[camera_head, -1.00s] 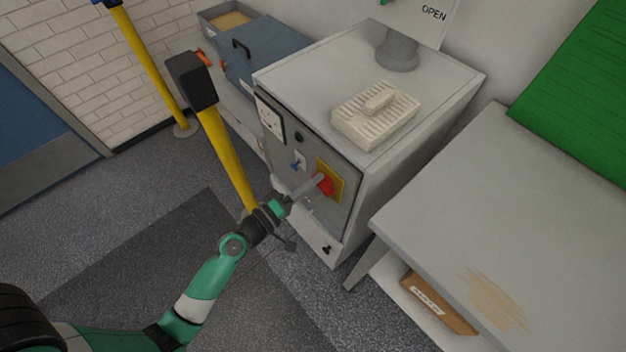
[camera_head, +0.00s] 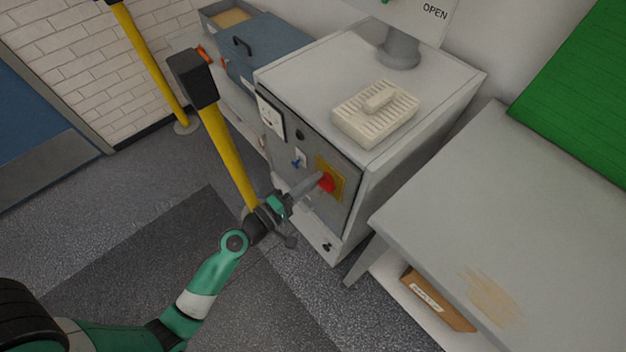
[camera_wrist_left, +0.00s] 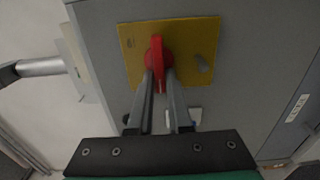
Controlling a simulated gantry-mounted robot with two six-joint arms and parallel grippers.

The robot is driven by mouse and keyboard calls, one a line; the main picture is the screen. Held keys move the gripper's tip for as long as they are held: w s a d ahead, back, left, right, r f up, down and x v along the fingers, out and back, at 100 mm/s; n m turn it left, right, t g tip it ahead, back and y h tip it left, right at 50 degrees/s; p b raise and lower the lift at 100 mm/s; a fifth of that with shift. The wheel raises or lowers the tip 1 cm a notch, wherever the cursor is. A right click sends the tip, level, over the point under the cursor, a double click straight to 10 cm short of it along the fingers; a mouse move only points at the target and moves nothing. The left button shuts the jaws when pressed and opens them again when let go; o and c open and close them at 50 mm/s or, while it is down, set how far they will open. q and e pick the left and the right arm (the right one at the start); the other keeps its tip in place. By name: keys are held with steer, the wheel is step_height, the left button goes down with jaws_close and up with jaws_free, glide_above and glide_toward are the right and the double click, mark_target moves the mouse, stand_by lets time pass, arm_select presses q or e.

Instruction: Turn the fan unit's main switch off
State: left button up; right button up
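The fan unit is a grey cabinet (camera_head: 400,180) with a control panel on its front. Its main switch is a red rotary handle (camera_head: 327,182) on a yellow plate (camera_head: 336,170), low on the panel. In the left wrist view the red handle (camera_wrist_left: 158,58) points along my fingers, nearly square to the plate (camera_wrist_left: 203,35). My left gripper (camera_head: 312,186) reaches the switch from the front left. In the left wrist view its two fingers (camera_wrist_left: 160,77) lie on either side of the handle and appear shut on it. The handle's lower end is partly hidden between them. My right gripper is not in view.
A yellow post with a black head (camera_head: 192,78) stands close to my left wrist. A white ribbed box (camera_head: 374,114) and a grey duct (camera_head: 398,50) are on the cabinet top. A grey table (camera_head: 520,210) stands to the right. Open floor lies at the left.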

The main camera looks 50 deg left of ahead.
arm_select(q)
steer(key=o, duration=0.4)
steer(key=s+b, duration=0.1)
steer(key=s, duration=1)
steer(key=shift+s+d+b, duration=0.2)
steer(key=shift+s+b, duration=0.15)
steer(key=shift+b, duration=0.05)
